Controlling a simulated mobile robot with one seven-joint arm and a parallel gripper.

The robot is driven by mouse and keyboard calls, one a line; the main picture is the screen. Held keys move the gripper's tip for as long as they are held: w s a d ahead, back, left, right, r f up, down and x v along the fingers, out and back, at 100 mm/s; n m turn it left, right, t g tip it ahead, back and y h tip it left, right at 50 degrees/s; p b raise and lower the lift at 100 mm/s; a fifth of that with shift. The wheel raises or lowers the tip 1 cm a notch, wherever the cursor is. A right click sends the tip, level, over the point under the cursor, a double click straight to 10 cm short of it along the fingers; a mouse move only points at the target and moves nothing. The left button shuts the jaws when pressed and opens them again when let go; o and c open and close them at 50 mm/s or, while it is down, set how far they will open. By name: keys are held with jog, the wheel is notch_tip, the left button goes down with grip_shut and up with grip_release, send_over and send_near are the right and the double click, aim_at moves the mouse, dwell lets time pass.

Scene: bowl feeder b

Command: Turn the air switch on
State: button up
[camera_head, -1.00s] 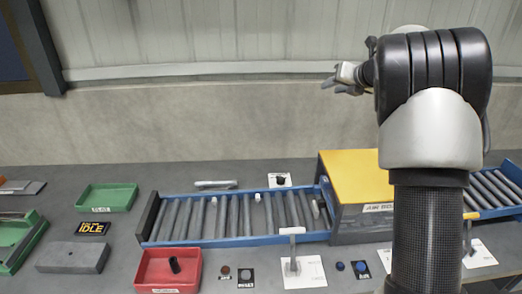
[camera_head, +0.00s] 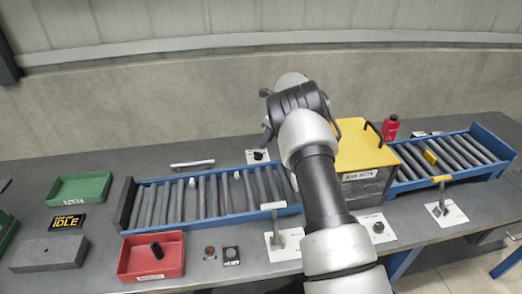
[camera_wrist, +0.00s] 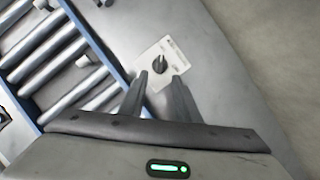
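A black rotary knob (camera_wrist: 160,64) sits on a white labelled plate (camera_wrist: 146,58) in the wrist view; the label is too small to read surely, so I cannot confirm it is the air switch. It seems to be the knob (camera_head: 258,155) behind the left conveyor in the head view. My gripper (camera_wrist: 159,84) is open and empty, its two fingers pointing at the plate with the knob just beyond and between the tips. In the head view my gripper (camera_head: 266,130) is partly hidden by my arm, above that knob.
The blue-framed roller conveyor (camera_head: 150,182) with small white pieces lies beside the plate. A yellow-topped box (camera_head: 362,148) stands to the right, with a red bottle (camera_head: 390,127) behind it. Another knob (camera_head: 378,226) is in front. A red bin (camera_head: 172,266) is front left.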

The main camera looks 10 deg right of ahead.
aim_at(259, 153)
jog(key=x, duration=0.7)
grip_shut()
